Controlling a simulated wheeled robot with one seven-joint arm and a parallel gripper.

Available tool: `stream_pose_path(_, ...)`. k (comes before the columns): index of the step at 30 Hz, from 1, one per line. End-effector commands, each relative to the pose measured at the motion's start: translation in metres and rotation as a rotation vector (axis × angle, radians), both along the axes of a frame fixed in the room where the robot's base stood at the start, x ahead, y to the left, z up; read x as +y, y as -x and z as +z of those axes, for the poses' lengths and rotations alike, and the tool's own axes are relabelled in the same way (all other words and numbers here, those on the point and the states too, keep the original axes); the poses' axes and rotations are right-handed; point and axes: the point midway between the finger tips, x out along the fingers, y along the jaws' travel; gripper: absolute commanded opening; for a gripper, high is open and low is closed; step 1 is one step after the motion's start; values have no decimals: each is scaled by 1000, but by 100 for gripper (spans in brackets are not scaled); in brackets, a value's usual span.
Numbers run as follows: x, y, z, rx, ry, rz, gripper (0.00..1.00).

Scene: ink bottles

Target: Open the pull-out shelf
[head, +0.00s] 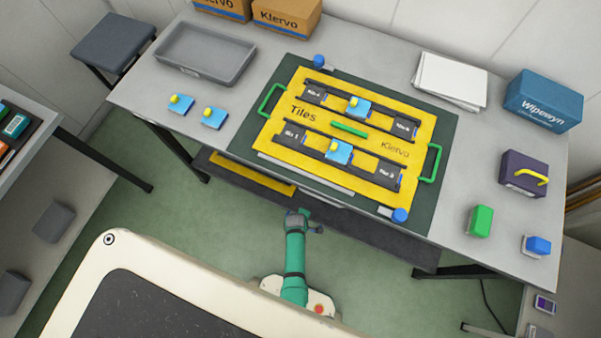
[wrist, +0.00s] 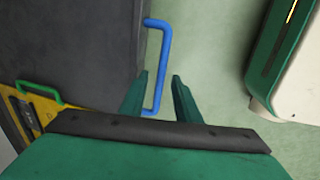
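The pull-out shelf (head: 375,232) is a dark slab under the front edge of the grey table, with a strip of it showing past that edge. Its dark surface (wrist: 75,45) fills the upper left of the wrist view. A blue bar handle (wrist: 166,55) stands out from the shelf's edge. My gripper (wrist: 161,75) is open, with one finger on each side of the handle in the picture. I cannot tell whether either finger touches it. In the head view my gripper (head: 303,217) is just in front of the shelf, and the handle is not clearly visible there.
A yellow panel (head: 253,175) lies on the shelf's left part; its green handle (wrist: 40,92) shows in the wrist view. The table (head: 225,160) above carries a yellow tile board (head: 285,115), bottles and boxes. Green floor (head: 215,225) is free before the shelf.

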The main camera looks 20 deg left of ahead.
Motion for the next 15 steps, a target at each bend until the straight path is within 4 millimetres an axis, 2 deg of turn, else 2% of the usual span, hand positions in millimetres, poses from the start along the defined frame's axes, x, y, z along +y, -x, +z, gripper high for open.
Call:
stream_pose_path(6, 3, -1, -9, 0, -1, 7, 30)
stream_pose_path(14, 4, 0, -10, 0, -1, 12, 30)
stream_pose_path(15, 4, 0, -10, 0, -1, 13, 27)
